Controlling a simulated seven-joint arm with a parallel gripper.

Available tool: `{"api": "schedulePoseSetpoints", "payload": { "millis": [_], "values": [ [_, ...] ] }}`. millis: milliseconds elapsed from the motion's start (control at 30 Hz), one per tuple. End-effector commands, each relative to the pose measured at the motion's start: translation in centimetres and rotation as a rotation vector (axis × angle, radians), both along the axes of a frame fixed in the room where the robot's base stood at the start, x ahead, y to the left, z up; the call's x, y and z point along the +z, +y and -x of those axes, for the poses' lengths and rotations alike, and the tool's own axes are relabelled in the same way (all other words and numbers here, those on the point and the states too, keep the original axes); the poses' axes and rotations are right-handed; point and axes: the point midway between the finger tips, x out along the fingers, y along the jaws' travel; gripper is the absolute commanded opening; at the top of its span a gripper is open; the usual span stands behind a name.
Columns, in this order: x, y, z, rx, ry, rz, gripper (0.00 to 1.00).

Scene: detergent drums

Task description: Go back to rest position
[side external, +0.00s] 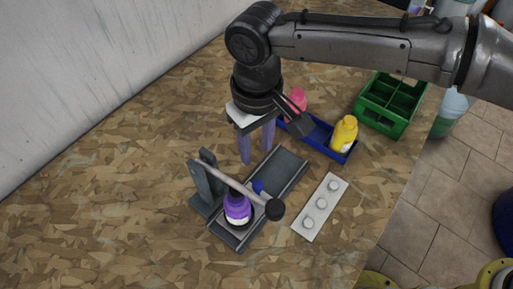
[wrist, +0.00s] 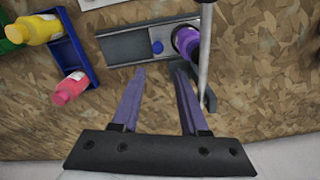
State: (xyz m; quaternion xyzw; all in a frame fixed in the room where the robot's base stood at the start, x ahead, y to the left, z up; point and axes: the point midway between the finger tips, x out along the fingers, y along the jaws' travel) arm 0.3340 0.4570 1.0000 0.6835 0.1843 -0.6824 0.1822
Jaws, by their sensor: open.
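My gripper (side external: 257,148) hangs above the wooden board, behind the grey fixture in the side view. Its two purple fingers are apart with nothing between them; the open fingers also show in the wrist view (wrist: 160,85). A purple bottle (side external: 238,208) stands in the grey channel fixture (side external: 282,170), beneath a grey bar with a dark knob. In the wrist view the purple bottle (wrist: 186,40) lies beyond the right finger, apart from it. A small blue knob (side external: 258,186) sits on the channel beside the bottle.
A blue tray (side external: 318,137) holds a yellow bottle (side external: 344,133) and a pink bottle (side external: 296,100). A green crate (side external: 391,103) stands behind it. A white plate with three round knobs (side external: 320,207) lies right of the fixture. The board's left side is clear, bounded by a wall.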

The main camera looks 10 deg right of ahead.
Motion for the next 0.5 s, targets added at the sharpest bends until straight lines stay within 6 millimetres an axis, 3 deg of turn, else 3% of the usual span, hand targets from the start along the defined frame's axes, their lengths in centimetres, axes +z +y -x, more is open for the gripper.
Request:
{"api": "schedulePoseSetpoints", "payload": {
  "millis": [500],
  "values": [
    [-0.04,-0.23,-0.3,-0.006,0.0,0.0,0.44]
  ]
}}
